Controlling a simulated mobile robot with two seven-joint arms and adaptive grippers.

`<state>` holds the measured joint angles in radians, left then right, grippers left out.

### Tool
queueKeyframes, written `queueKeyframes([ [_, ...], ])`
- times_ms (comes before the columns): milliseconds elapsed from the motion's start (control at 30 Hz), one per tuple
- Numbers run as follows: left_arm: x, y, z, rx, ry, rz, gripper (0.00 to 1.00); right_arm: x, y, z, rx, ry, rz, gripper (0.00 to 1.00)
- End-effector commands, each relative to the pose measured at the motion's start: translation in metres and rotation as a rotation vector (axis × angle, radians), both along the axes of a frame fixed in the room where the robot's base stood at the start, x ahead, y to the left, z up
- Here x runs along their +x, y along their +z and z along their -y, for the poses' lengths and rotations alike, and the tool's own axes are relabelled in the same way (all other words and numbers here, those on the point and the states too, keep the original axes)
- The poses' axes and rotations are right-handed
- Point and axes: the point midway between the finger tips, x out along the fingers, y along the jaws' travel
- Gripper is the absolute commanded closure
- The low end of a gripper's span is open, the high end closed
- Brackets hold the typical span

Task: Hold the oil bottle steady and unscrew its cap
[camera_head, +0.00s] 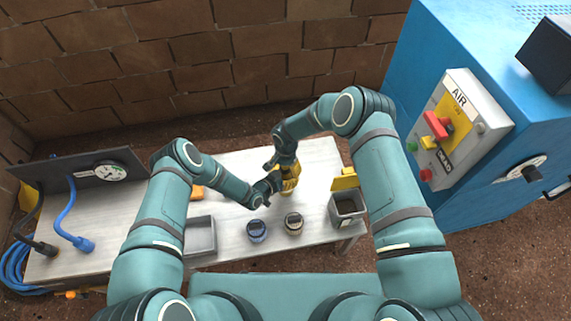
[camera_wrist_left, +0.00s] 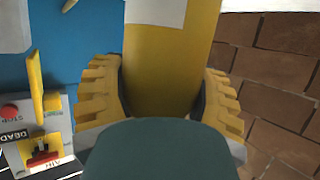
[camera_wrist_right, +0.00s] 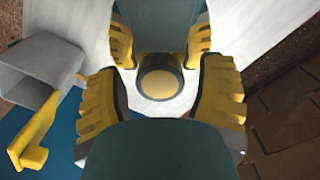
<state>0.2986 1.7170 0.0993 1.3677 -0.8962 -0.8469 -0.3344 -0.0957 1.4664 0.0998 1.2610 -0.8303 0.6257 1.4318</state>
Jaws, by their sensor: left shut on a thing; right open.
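The yellow oil bottle (camera_head: 291,181) stands upright on the metal table in the head view. My left gripper (camera_head: 274,182) is shut around its side; the left wrist view shows the yellow body with a pale label (camera_wrist_left: 160,55) between the fingers. My right gripper (camera_head: 284,158) is over the bottle's top, pointing down. In the right wrist view its open fingers stand apart on either side of the round cap (camera_wrist_right: 160,83), which has a dark rim and a yellowish top. Gaps show between these fingers and the cap. The left gripper's fingers (camera_wrist_right: 160,45) show beyond it.
Two small round containers, one blue (camera_head: 257,230) and one dark (camera_head: 293,223), stand at the table's front. A grey bin (camera_head: 348,205) with a yellow flap is right, a grey tray (camera_head: 200,236) left. A blue machine (camera_head: 480,130) stands right; a brick wall (camera_head: 200,50) is behind.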

Motion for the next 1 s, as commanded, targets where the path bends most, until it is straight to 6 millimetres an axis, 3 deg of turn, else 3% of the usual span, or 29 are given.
queueKeyframes([
  [167,0.0002,0.0003,0.0000,-0.001,0.000,0.001,1.00,0.0000,0.0001,-0.0001,0.000,0.000,0.000,0.30],
  [367,0.0002,0.0002,0.0001,-0.001,0.000,0.001,1.00,0.0000,0.0003,-0.0001,0.000,0.001,0.000,1.00],
  [667,0.0002,0.0002,0.0001,-0.001,0.000,0.001,1.00,-0.0002,0.0003,-0.0001,0.000,0.016,0.000,1.00],
  [1000,0.0002,0.0003,0.0002,-0.001,0.000,0.001,1.00,0.0001,0.0006,-0.0001,0.000,0.295,0.000,1.00],
])
